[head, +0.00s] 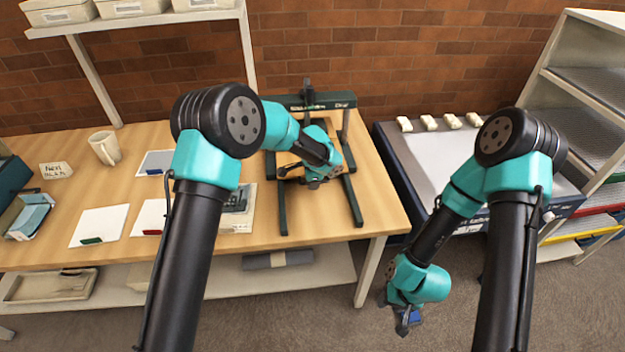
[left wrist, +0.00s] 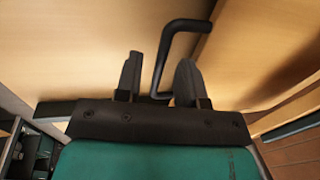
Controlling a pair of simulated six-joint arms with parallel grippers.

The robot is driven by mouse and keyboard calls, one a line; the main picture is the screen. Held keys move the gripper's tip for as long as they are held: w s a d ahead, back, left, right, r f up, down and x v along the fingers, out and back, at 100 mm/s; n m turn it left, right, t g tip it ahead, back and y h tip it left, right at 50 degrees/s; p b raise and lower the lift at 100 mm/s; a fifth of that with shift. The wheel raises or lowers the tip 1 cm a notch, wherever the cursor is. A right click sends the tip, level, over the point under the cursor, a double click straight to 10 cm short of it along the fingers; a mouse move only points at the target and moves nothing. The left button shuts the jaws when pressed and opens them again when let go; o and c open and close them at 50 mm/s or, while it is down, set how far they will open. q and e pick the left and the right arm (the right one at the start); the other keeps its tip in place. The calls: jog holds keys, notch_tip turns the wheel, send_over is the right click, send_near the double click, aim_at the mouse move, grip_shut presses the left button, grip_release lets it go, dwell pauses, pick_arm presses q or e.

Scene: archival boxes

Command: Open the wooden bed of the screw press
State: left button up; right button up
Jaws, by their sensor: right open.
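The dark green screw press (head: 283,206) stands on the wooden table at the back, its feet pointing towards me. My left arm reaches over it and hides much of its middle. My right gripper (head: 401,314) is open, low over the floor, away from the press.
On the table (head: 392,208) are white sheets (head: 100,225), a mug (head: 105,147) and a label card (head: 56,170). A blue-framed bench (head: 386,150) with several small white blocks stands at right, beside a shelf rack (head: 590,90). A grey roll (head: 278,260) lies on the lower shelf.

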pick_arm(q)
grip_shut()
dwell(0.3)
dwell(0.3)
